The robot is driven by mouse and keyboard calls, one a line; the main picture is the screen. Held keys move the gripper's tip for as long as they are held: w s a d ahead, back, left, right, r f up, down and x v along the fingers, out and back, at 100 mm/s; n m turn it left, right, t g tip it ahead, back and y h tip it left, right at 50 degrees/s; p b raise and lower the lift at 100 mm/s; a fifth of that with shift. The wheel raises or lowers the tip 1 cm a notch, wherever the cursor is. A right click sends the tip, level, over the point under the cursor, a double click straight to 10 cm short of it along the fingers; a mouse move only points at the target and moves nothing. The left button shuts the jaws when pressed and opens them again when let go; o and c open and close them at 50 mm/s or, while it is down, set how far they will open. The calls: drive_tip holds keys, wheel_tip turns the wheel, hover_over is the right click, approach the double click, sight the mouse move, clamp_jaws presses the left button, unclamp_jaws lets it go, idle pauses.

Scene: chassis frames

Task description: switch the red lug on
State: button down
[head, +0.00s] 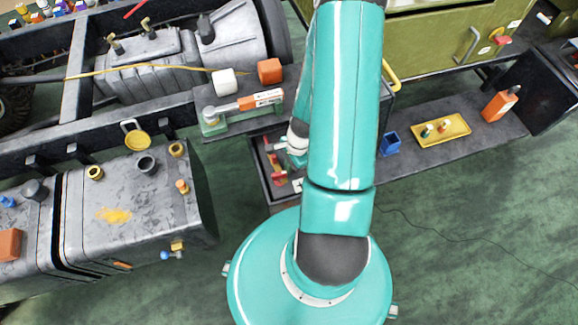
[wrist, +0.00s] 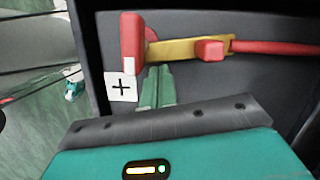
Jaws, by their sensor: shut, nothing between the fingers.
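In the wrist view, a brass-coloured bar (wrist: 180,50) with a red knob (wrist: 210,50) joins a red cable (wrist: 275,47); this looks like the red lug. The bar's left end meets an upright red block (wrist: 133,42) with a white patch. A white plus label (wrist: 121,87) is below the block. My gripper (wrist: 160,70) is shut and empty, its green fingertips just below the bar, right of the label. I cannot tell whether they touch the bar. In the head view, red parts (head: 277,168) show in a dark box, partly hidden by my arm.
The box's dark wall (wrist: 88,40) stands left of the label. In the head view, a grey tank (head: 130,200) is left, a lever with an orange handle (head: 262,98) above the box, and a yellow tray (head: 440,130) right. Green floor is open at lower right.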

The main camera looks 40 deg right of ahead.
drive_tip(key=shift+r, duration=0.1)
drive_tip(key=v, duration=0.9)
drive_tip(key=shift+s+r, duration=0.2)
drive_tip(key=shift+r, duration=0.2)
